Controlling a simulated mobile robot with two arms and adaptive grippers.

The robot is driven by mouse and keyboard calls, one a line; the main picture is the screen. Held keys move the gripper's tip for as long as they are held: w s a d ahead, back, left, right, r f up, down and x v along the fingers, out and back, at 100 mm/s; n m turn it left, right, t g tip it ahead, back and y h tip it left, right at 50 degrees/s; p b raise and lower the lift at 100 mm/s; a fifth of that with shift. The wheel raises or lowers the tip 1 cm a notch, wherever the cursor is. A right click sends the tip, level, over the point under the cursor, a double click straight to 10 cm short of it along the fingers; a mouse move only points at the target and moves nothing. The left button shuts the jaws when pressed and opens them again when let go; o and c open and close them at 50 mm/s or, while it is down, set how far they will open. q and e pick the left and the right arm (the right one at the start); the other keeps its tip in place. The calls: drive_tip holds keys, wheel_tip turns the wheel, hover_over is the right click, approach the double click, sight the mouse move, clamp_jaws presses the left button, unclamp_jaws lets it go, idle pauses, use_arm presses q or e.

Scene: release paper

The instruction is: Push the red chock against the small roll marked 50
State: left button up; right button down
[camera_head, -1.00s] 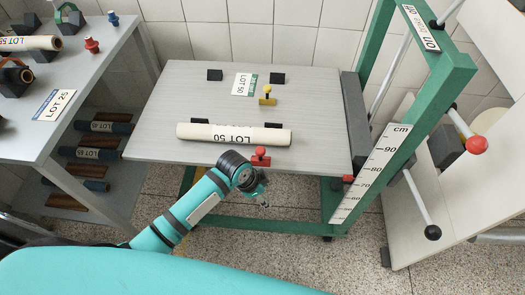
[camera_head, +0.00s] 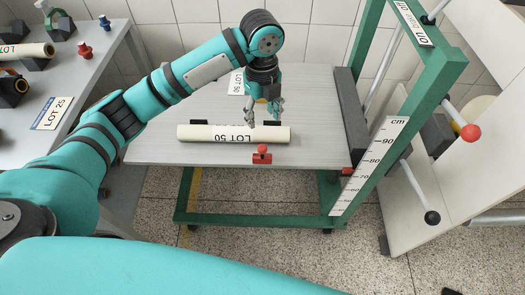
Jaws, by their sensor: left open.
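The cream roll marked LOT 50 (camera_head: 194,133) lies sideways across the grey table. The red chock (camera_head: 262,155), with a round red knob on top, stands at the near side of the roll, toward its right end and close to the table's front edge. I cannot tell whether it touches the roll. My left gripper (camera_head: 264,118) points down with its fingers apart and empty. My right gripper is not in view.
Dark blocks (camera_head: 199,122) sit along the roll's far side. A green frame with a cm scale (camera_head: 370,165) and dark upright board bounds the table's right. Another table (camera_head: 100,60) with rolls and chocks stands left. The table's front left is bare.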

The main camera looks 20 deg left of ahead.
sight(262, 147)
use_arm(q)
wheel_tip(262, 147, down, 17)
drive_tip(key=shift+f+p, duration=0.1)
drive_tip(key=shift+p, duration=0.5)
clamp_jaws()
drive_tip(key=shift+w, duration=0.1)
